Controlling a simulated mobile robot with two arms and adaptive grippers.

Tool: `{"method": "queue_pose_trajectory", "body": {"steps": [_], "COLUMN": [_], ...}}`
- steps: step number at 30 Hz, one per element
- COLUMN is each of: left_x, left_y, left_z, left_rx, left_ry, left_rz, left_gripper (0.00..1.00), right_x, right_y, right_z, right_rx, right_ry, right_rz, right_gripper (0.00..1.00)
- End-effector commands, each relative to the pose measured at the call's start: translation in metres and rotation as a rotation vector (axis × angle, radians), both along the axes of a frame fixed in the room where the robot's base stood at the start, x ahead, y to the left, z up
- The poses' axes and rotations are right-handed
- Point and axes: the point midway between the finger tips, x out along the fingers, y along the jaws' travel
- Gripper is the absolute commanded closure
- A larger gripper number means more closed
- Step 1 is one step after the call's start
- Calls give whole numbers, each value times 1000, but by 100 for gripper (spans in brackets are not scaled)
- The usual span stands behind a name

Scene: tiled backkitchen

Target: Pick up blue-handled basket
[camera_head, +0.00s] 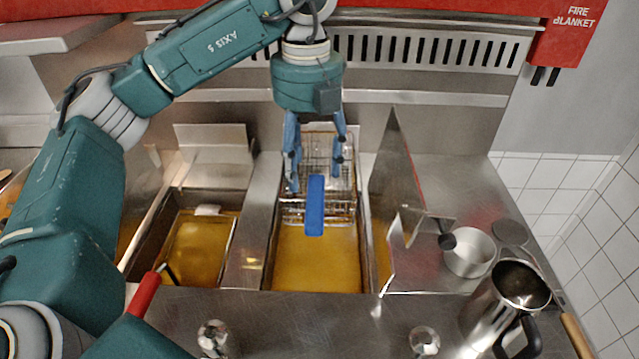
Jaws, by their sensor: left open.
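The blue-handled basket (346,179) is a wire fry basket at the back of the middle fryer vat (318,265), above yellow oil. Its blue handle (315,206) points toward me. My left gripper (316,180) is open, with its fingers pointing down over the basket. One finger is left of the handle's far end and the other is to the right, over the basket. I cannot tell whether either finger touches the handle or the wire. The gripper and handle hide part of the basket. My right gripper is not in view.
Another oil vat (198,250) lies to the left, with a red handle (145,294) near it. An upright metal panel (397,165) stands right of the basket. A small pot (468,252) and a steel jug (503,305) stand on the right counter. A slotted vent runs behind.

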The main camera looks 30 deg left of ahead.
Motion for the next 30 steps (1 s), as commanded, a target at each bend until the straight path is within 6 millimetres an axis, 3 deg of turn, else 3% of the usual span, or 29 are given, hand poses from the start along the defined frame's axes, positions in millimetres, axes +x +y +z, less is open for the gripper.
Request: {"method": "queue_pose_trajectory", "body": {"steps": [4,12,21,30], "left_x": [1,4,4,4], "left_y": [-1,-3,-3,-3], "left_z": [-10,-48,-54,-54], "left_rx": [0,-1,-3,-2], "left_ry": [1,0,-1,-1], "left_rz": [0,-1,-2,-2], "left_gripper": [41,41,43,100], "right_x": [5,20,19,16], "right_y": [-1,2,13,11], "right_z": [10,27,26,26], "right_rx": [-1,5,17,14], "right_ry": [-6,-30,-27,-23], "right_rz": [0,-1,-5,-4], "right_gripper": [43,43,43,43]}}
